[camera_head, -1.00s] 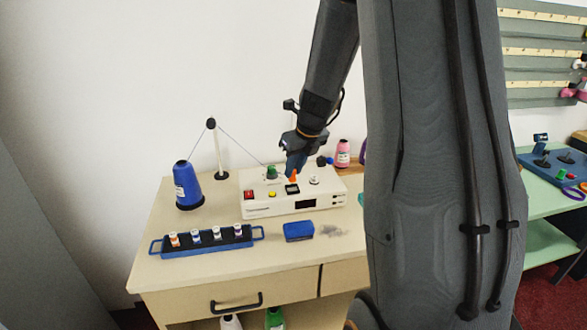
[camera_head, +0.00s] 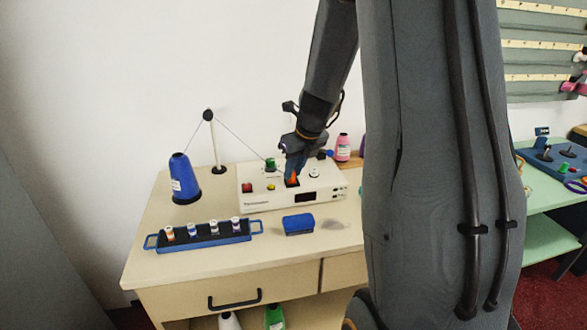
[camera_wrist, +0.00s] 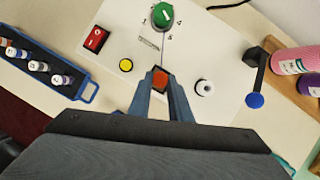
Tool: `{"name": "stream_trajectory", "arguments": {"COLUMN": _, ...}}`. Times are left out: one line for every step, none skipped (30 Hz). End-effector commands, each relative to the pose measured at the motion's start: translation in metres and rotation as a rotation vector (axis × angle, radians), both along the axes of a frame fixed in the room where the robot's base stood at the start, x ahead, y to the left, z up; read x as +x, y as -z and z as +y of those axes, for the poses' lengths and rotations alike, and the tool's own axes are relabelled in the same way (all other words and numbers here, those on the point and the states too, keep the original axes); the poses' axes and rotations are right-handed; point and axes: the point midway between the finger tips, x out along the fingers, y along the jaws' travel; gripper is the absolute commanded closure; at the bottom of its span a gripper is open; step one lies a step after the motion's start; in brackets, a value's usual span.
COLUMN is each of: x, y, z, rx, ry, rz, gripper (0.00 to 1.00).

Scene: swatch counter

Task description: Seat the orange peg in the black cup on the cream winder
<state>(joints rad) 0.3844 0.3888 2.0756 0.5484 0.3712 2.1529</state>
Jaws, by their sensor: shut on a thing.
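The cream winder (camera_head: 262,200) stands on the counter; its top also shows in the wrist view (camera_wrist: 213,55). The orange peg (camera_wrist: 160,79) is between the fingertips of my gripper (camera_wrist: 160,84), which is shut on it. In the head view the peg (camera_head: 294,174) shows as a small orange patch below my gripper (camera_head: 293,166). The black cup (camera_head: 292,184) lies right under the peg on the winder's top. I cannot tell how deep the peg is in the cup.
The winder has a green knob (camera_wrist: 162,15), a red switch (camera_wrist: 96,39), a yellow button (camera_wrist: 126,65) and a white post (camera_wrist: 204,88). A blue cone (camera_head: 183,180), a blue spool tray (camera_head: 205,243) and a blue block (camera_head: 298,224) are nearby.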

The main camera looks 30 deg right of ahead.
Motion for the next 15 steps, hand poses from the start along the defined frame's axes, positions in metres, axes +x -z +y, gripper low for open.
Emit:
{"name": "stream_trajectory", "arguments": {"x": -0.0001, "y": 0.0008, "z": -0.0001, "rx": 0.000, "ry": 0.000, "rz": 0.000, "gripper": 1.00}}
{"name": "stream_trajectory", "arguments": {"x": 0.0000, "y": 0.0010, "z": 0.0000, "rx": 0.000, "ry": 0.000, "rz": 0.000, "gripper": 1.00}}
{"name": "stream_trajectory", "arguments": {"x": -0.0001, "y": 0.0010, "z": 0.0000, "rx": 0.000, "ry": 0.000, "rz": 0.000, "gripper": 1.00}}
{"name": "stream_trajectory", "arguments": {"x": -0.0001, "y": 0.0010, "z": 0.0000, "rx": 0.000, "ry": 0.000, "rz": 0.000, "gripper": 1.00}}
{"name": "stream_trajectory", "arguments": {"x": -0.0001, "y": 0.0010, "z": 0.0000, "rx": 0.000, "ry": 0.000, "rz": 0.000, "gripper": 1.00}}
{"name": "stream_trajectory", "arguments": {"x": -0.0001, "y": 0.0010, "z": 0.0000, "rx": 0.000, "ry": 0.000, "rz": 0.000, "gripper": 1.00}}
{"name": "stream_trajectory", "arguments": {"x": -0.0001, "y": 0.0009, "z": 0.0000, "rx": 0.000, "ry": 0.000, "rz": 0.000, "gripper": 1.00}}
{"name": "stream_trajectory", "arguments": {"x": -0.0001, "y": 0.0009, "z": 0.0000, "rx": 0.000, "ry": 0.000, "rz": 0.000, "gripper": 1.00}}
{"name": "stream_trajectory", "arguments": {"x": -0.0002, "y": 0.0009, "z": 0.0001, "rx": 0.000, "ry": 0.000, "rz": 0.000, "gripper": 1.00}}
{"name": "stream_trajectory", "arguments": {"x": -0.0002, "y": 0.0011, "z": 0.0001, "rx": 0.000, "ry": 0.000, "rz": 0.000, "gripper": 1.00}}
{"name": "stream_trajectory", "arguments": {"x": -0.0002, "y": 0.0011, "z": 0.0001, "rx": 0.000, "ry": 0.000, "rz": 0.001, "gripper": 1.00}}
{"name": "stream_trajectory", "arguments": {"x": -0.0002, "y": 0.0011, "z": 0.0001, "rx": 0.000, "ry": 0.000, "rz": 0.001, "gripper": 1.00}}
{"name": "stream_trajectory", "arguments": {"x": -0.0002, "y": 0.0011, "z": 0.0001, "rx": 0.000, "ry": 0.000, "rz": 0.001, "gripper": 1.00}}
{"name": "stream_trajectory", "arguments": {"x": -0.0002, "y": 0.0011, "z": 0.0001, "rx": 0.000, "ry": 0.000, "rz": 0.001, "gripper": 1.00}}
{"name": "stream_trajectory", "arguments": {"x": -0.0002, "y": 0.0011, "z": 0.0001, "rx": 0.000, "ry": 0.000, "rz": 0.001, "gripper": 0.79}}
